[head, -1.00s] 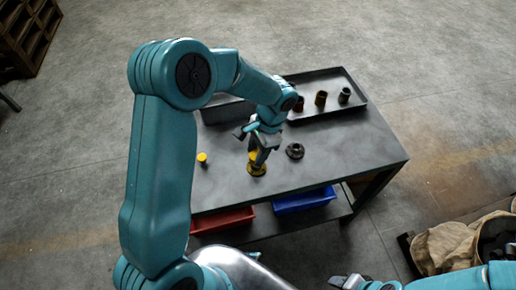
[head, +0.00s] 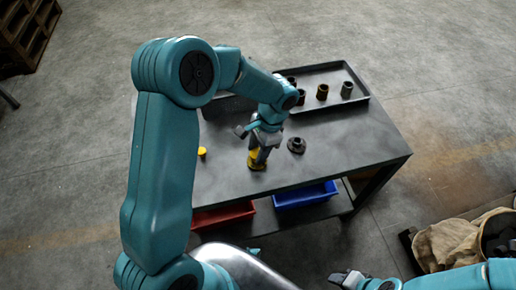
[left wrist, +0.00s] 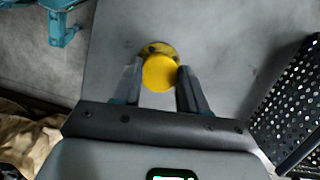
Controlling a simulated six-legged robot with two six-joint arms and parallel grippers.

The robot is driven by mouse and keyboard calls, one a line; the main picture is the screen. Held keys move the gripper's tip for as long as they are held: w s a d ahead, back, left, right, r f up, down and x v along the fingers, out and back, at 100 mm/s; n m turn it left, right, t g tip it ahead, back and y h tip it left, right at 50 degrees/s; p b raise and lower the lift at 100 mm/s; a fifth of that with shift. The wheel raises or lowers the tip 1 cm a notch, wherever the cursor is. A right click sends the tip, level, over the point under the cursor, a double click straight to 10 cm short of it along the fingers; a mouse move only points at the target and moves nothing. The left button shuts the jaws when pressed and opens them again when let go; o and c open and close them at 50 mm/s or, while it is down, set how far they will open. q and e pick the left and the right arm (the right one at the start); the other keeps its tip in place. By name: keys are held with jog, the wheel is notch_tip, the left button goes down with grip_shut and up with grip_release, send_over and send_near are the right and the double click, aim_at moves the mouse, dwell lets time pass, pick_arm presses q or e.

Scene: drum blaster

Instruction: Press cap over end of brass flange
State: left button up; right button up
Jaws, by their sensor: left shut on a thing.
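My left gripper (head: 260,155) points down over the bench and is shut on a round yellow cap (left wrist: 159,74). The brass flange (head: 257,163) stands upright on the bench below the fingers. In the left wrist view the flange's rim (left wrist: 155,48) shows just behind the cap, which covers most of it. I cannot tell whether the cap touches the flange's end or how far over it sits. My right gripper (head: 347,279) is low at the front, away from the bench; its jaws are too small to judge.
A second yellow piece (head: 202,153) stands to the left on the bench, and a dark flange (head: 296,146) to the right. A black tray (head: 362,98) at the back holds several dark cylinders. Red (head: 222,216) and blue (head: 305,196) bins sit below the front edge.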

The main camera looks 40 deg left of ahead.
pick_arm(q)
jog(key=shift+f+b, duration=0.65)
jog(key=shift+f, duration=0.15)
dwell(1.2)
dwell(0.3)
jog(key=o, duration=1.6)
jog(key=shift+r, duration=0.15)
jog(key=shift+r+p, duration=1.95)
jog(key=shift+r, duration=0.5)
jog(key=shift+f, duration=0.1)
